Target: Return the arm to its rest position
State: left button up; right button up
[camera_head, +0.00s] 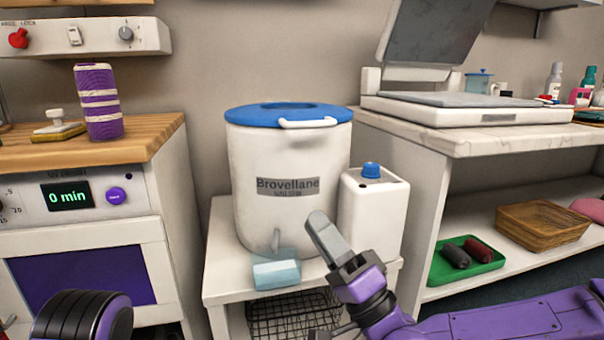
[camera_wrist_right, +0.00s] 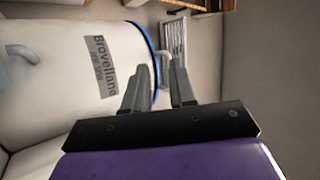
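My right gripper (camera_head: 322,232) is raised in front of the small white stand in the head view, its fingers pointing up toward the large white dispenser. In the wrist view its two fingers (camera_wrist_right: 157,88) stand apart with a gap and nothing between them, so it is open and empty. My right arm (camera_head: 510,318) reaches in from the lower right. Part of my left arm (camera_head: 80,316) shows at the lower left; its gripper is out of view.
A wooden counter (camera_head: 160,132) is left; a shelf unit (camera_head: 420,190) with a green tray (camera_head: 440,270) is right.

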notch_tip(320, 180, down, 10)
jog(key=w+m+g+h+p, duration=0.1)
jog(key=m+g+h+p, duration=0.2)
jog(key=h+p, duration=0.6)
jog(key=s+d+f+g+h+p, duration=0.35)
jog(key=s+d+f+p, duration=0.35)
jog(key=p, duration=0.4)
pick_arm(q)
jog(key=w+r+n+t+y+p, duration=0.1)
jog(key=r+p, duration=0.6)
jog(key=r, duration=1.1)
jog(key=w+r+n+t+y+p, duration=0.1)
jog(key=w+r+p, duration=0.3)
jog(key=r, duration=1.4)
jog(key=n+t+p, duration=0.1)
jog(key=p, duration=0.3)
jog(key=shift+a+n+t, duration=0.3)
jog(key=shift+a+t, duration=0.1)
pick_arm(e)
jog(key=s+d+f+g+h, duration=0.1)
jog(key=s+d+g+h, duration=0.7)
jog(key=s+d, duration=1.2)
jog(key=shift+s+d+n+g+h, duration=0.15)
jog(key=shift+s+n+g+h, duration=0.1)
jog(key=shift+n+g+h, duration=0.15)
pick_arm(q)
jog(key=shift+s, duration=0.1)
